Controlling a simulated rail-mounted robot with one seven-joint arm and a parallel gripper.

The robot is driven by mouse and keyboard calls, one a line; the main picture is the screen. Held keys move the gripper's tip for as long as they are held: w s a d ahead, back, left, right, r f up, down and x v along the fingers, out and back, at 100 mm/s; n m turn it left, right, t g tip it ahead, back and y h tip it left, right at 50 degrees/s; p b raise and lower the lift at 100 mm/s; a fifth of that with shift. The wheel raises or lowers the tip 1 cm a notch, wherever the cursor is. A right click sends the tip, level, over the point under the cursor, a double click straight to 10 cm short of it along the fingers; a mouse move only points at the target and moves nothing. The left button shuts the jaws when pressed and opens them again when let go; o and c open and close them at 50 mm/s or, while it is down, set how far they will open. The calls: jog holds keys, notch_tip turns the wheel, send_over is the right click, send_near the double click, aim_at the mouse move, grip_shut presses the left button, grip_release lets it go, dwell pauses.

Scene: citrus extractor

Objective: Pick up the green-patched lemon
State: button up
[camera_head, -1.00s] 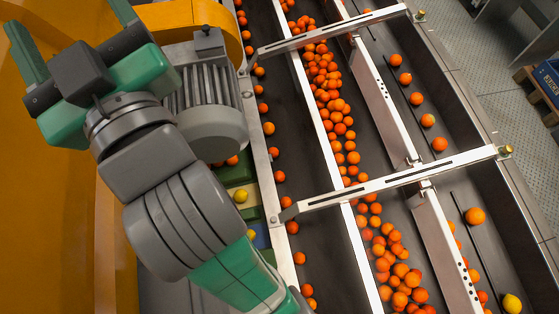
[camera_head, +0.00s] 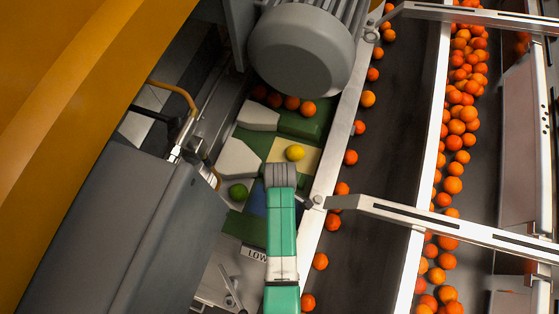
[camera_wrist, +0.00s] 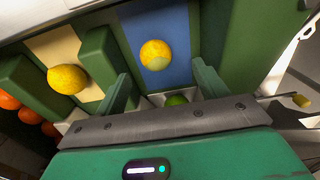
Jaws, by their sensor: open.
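In the wrist view, a yellow-orange lemon with a dull greenish patch (camera_wrist: 155,55) lies on a blue panel (camera_wrist: 178,24). My gripper (camera_wrist: 161,72) is open and empty, with one green finger to each side of the near end of that panel. The lemon lies just beyond the fingertips, roughly centred between them, and I see no contact. In the head view this lemon and my fingers are hidden behind my arm.
A plain yellow lemon (camera_wrist: 67,79) sits on a cream panel to the left. A green fruit (camera_wrist: 176,100) lies close to my palm. Raised green dividers (camera_wrist: 98,58) flank the panels. A motor housing (camera_head: 300,50) and an orange-carrying belt (camera_head: 372,150) stand nearby.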

jog(key=f+b, duration=0.1)
jog(key=f, duration=0.1)
jog(key=f+b, duration=0.1)
jog(key=f, duration=0.1)
jog(key=w+f+b, duration=0.1)
jog(key=f+b, duration=0.1)
jog(key=shift+a+f, duration=0.15)
jog(key=shift+f, duration=0.65)
jog(key=c, duration=1.1)
